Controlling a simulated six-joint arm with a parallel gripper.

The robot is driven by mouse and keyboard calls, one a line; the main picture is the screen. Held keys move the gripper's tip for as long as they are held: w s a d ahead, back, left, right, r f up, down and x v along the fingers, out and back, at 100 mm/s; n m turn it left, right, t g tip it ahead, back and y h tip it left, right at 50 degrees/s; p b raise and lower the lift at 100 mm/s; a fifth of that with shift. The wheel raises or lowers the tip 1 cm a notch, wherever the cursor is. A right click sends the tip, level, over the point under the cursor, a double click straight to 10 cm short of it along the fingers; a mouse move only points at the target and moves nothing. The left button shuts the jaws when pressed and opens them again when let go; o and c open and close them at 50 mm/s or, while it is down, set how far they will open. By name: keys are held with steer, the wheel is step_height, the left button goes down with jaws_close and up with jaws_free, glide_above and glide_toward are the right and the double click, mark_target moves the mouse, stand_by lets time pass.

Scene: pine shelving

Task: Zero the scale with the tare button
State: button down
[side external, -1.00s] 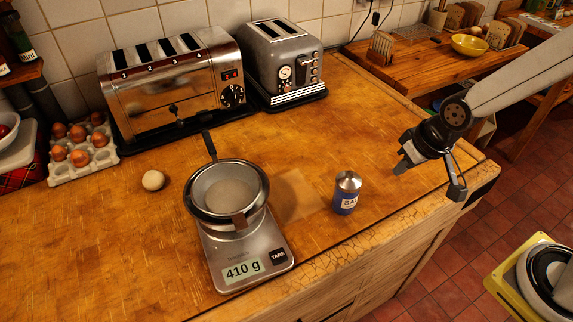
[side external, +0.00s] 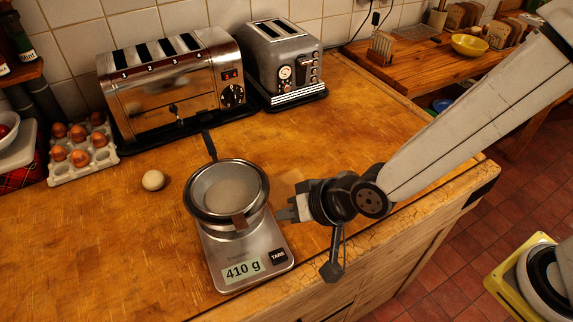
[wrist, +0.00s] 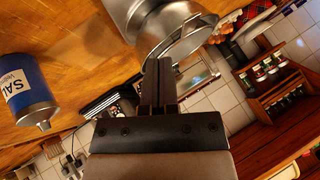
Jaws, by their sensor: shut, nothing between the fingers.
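The silver scale (side external: 215,262) stands near the counter's front edge, its display (side external: 243,269) reading 410 g. The dark tare button (side external: 278,256) is at its front right corner, uncovered in the side view. A metal bowl with a long-handled sieve (side external: 227,188) sits on the scale; their metal rims (wrist: 180,40) also show in the wrist view. My gripper (side external: 284,214) is shut and empty. In the side view its tips appear just right of the bowl, above and behind the tare button. In the wrist view the shut fingers (wrist: 158,80) point towards the bowl; the button is not visible there.
A blue salt shaker (wrist: 28,90) shows at left in the wrist view; my arm hides it in the side view. A pale egg (side external: 153,180) lies left of the bowl. Two toasters (side external: 175,90) and an egg tray (side external: 84,150) line the back. The counter's right-hand back is clear.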

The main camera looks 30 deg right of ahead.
mark_target(282, 258)
steer(key=shift+s+a, duration=0.2)
steer(key=shift+a, duration=0.3)
steer(key=shift+s+a, duration=0.15)
steer(key=shift+a, duration=0.35)
steer(key=shift+f, duration=0.15)
steer(key=shift+f, duration=4.3)
steer(key=shift+f, duration=0.8)
steer(key=shift+r, duration=0.8)
steer(key=shift+r, duration=2.55)
